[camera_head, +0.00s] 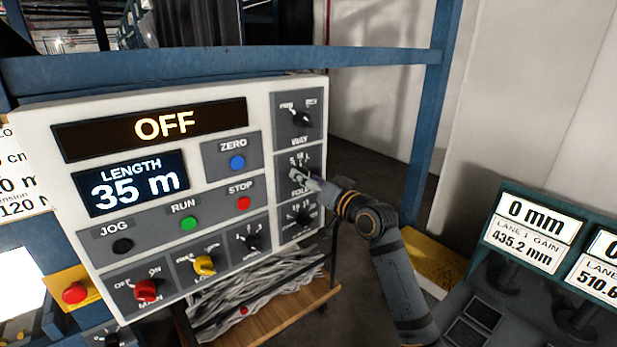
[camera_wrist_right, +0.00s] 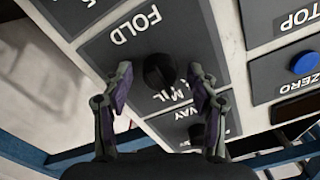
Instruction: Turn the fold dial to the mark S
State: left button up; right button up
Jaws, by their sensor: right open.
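The fold dial (camera_wrist_right: 160,72) is a round black knob on a dark grey plate in the right wrist view, with the word FOLD upside down above it. An M and an L show below it; the S is mostly hidden. I cannot tell which mark the dial points to. My right gripper (camera_wrist_right: 160,84) is open, with one finger on each side of the dial and visible gaps to it. In the head view, my right gripper (camera_head: 303,178) covers the dial, and the fold plate (camera_head: 284,160) shows around it. My left gripper is out of view.
The white control panel (camera_head: 60,178) reads OFF and LENGTH 35 m. The way dial (camera_head: 301,117) sits just above the fold plate and another black dial (camera_head: 303,216) just below. The stop button (camera_head: 243,203) is to the left. A blue frame post (camera_head: 432,120) stands right.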

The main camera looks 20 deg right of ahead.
jog(key=c, duration=1.2)
jog(key=shift+o, duration=0.2)
jog(key=shift+f+n+b, duration=0.15)
jog(key=shift+n+b, duration=1.05)
jog(key=shift+n, duration=0.3)
jog(key=shift+n+b, duration=0.75)
jog(key=shift+n, duration=0.65)
jog(key=shift+d, duration=0.1)
jog(key=o, duration=1.2)
jog(key=shift+c, duration=0.2)
